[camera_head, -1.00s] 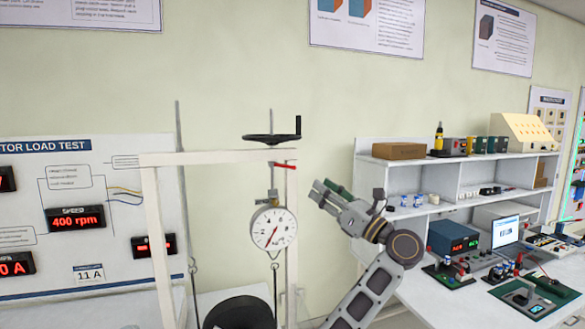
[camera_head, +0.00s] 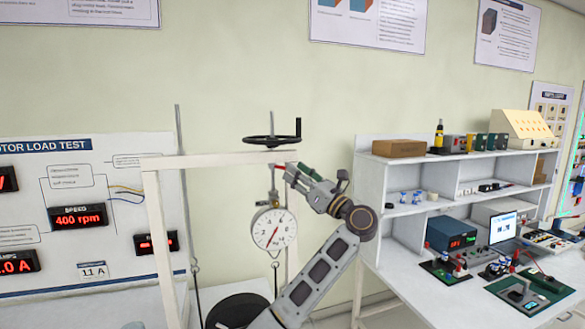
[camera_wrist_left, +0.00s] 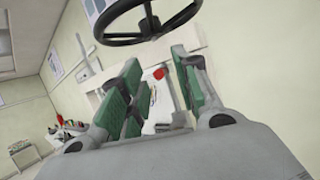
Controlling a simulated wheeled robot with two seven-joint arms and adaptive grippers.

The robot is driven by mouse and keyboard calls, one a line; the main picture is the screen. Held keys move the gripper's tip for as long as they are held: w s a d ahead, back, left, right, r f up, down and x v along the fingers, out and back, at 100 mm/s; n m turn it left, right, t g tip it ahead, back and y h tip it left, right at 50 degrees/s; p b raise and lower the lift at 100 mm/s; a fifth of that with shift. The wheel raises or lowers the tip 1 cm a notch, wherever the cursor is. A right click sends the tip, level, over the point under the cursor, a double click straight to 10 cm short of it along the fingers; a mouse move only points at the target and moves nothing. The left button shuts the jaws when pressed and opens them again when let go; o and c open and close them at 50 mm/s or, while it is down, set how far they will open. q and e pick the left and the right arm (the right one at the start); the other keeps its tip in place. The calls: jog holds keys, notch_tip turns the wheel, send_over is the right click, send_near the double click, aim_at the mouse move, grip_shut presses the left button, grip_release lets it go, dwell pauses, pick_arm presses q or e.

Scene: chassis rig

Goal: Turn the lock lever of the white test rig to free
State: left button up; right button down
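The white test rig (camera_head: 215,159) is a white frame with a black handwheel (camera_head: 256,141) on top and a round dial gauge (camera_head: 273,229) hanging under its beam. The red lock lever (camera_head: 278,164) sits just under the beam near the right post, mostly hidden by my left gripper (camera_head: 289,172) in the head view. In the left wrist view, the lever's red end (camera_wrist_left: 159,73) shows between the green-padded fingers of my left gripper (camera_wrist_left: 160,85). The fingers are open, with a gap around the red end; I cannot tell whether they touch it. My right gripper is not in view.
The handwheel rim also shows close above the fingers in the left wrist view (camera_wrist_left: 130,41). A motor load test panel (camera_head: 100,200) stands at the left. A shelf bench (camera_head: 375,200) with instruments stands at the right.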

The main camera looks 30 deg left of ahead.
pick_arm(q)
jog(key=shift+p+x, duration=0.3)
jog(key=shift+x, duration=0.85)
grip_shut()
